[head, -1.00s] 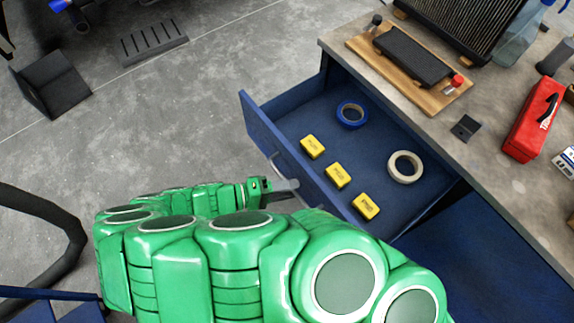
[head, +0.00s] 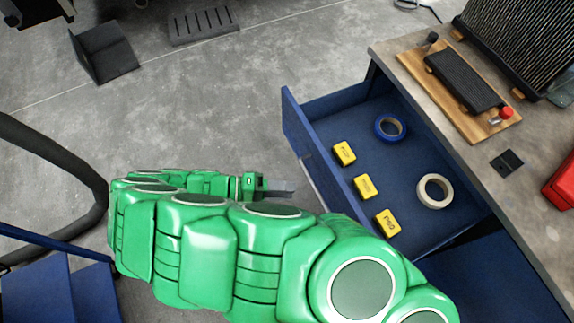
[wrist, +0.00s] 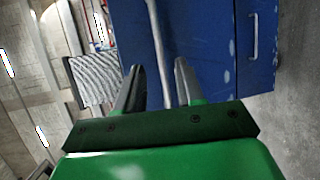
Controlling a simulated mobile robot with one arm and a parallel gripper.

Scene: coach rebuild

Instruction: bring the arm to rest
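My green arm (head: 250,245) stretches across the lower part of the head view, in front of the open blue drawer (head: 297,130). My gripper (head: 282,188) is beside the drawer front, to its left in the head view. In the wrist view my gripper (wrist: 158,85) shows two grey fingers apart, with nothing held between them. Behind the fingers are a blue cabinet face (wrist: 210,45) and a long pale bar (wrist: 158,50); I cannot tell whether the fingers touch the bar.
The drawer holds several yellow boxes (head: 365,187), a blue tape roll (head: 390,127) and a cream tape roll (head: 435,191). The worktop (head: 535,185) carries a wooden board (head: 480,118) and a red case (head: 562,182). A black hose (head: 75,160) lies left.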

